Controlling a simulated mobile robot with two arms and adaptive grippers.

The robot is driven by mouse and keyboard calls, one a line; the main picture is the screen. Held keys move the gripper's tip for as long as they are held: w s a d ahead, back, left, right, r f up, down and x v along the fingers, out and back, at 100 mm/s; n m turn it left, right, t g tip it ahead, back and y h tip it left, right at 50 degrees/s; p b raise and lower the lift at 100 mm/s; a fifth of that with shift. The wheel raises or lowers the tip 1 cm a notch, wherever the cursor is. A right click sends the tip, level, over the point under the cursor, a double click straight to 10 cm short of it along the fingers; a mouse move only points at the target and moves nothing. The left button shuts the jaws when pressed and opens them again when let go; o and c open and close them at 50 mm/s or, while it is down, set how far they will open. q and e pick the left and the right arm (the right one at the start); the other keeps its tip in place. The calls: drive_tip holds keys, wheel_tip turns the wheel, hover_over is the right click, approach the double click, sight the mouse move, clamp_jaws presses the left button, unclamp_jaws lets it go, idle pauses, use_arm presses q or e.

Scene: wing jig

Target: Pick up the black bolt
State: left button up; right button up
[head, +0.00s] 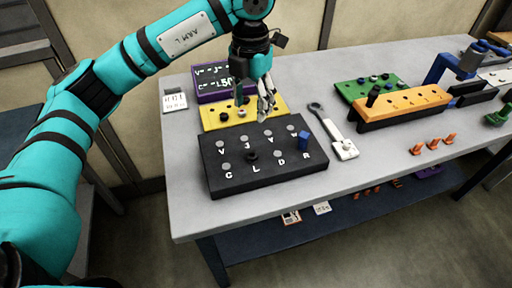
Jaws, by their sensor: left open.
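My left gripper (262,108) reaches down from the top, fingers pointing down over the right part of the yellow board (280,104). It is open, and I see nothing between its fingers. A dark round piece (224,116) sits on the yellow board, left of the gripper. Another dark piece (252,155) sits in the black lettered board (225,183) in front. A black upright peg (373,96) stands at the left end of the orange block at right. I cannot tell which of these is the black bolt. My right gripper is not in view.
A blue piece (303,140) stands on the black board. A white-and-dark wrench-like tool (340,140) lies to its right. A purple panel (206,85), green board (348,90), orange block (410,108) and small orange clips (433,144) share the grey table (375,185). Its front right is clear.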

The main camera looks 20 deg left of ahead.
use_arm(q)
drive_tip(key=p, duration=0.2)
hover_over(253, 154)
drive_tip(key=f, duration=0.7)
drive_tip(key=shift+s+a+f, duration=0.1)
drive_tip(key=shift+a, duration=0.15)
wheel_tip(253, 154, down, 3)
drive_tip(key=shift+f, duration=0.2)
drive_tip(key=f, duration=0.1)
drive_tip(key=f+p, duration=0.1)
drive_tip(key=f, duration=0.1)
drive_tip(key=f+p, duration=0.1)
drive_tip(key=shift+d+f, duration=0.2)
drive_tip(key=shift+d, duration=0.05)
drive_tip(key=shift+f, duration=0.3)
clamp_jaws()
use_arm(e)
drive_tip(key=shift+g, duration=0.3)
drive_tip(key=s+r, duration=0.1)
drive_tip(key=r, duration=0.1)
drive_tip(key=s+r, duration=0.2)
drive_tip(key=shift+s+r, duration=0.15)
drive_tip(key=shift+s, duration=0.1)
